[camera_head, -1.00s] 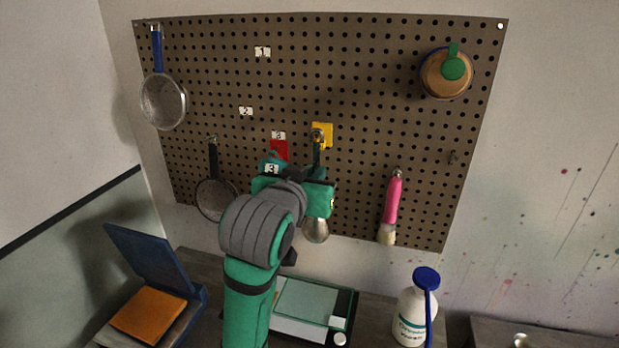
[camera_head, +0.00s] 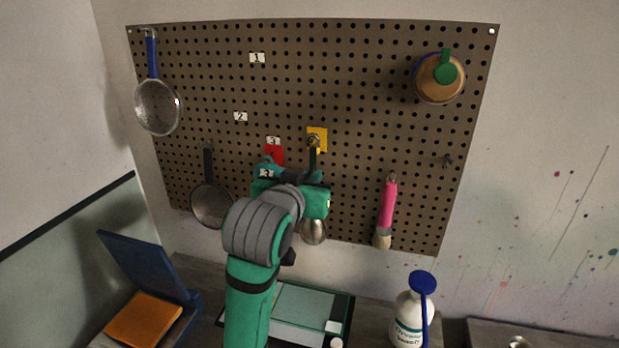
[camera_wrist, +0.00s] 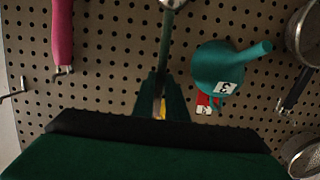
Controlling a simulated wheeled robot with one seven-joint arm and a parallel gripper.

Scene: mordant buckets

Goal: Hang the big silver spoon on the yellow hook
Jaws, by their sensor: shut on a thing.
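The yellow hook (camera_head: 322,133) is on the pegboard right of the red hook, and only a sliver of yellow (camera_wrist: 162,109) shows between my fingers in the wrist view. The big silver spoon hangs bowl down just below it; its bowl (camera_head: 314,234) shows under my gripper, and its dark handle (camera_head: 313,160) reaches up to the yellow hook. My gripper (camera_wrist: 162,88) is shut on the spoon's handle (camera_wrist: 166,40), close to the board. I cannot tell whether the handle's end is around the hook or only in front of it.
A teal funnel (camera_wrist: 218,68) labelled 3 hangs at the red hook (camera_head: 275,152), close beside my gripper. A dark strainer (camera_head: 210,205) hangs to the left and a pink brush (camera_head: 388,205) to the right. A white bottle (camera_head: 408,318) stands below right.

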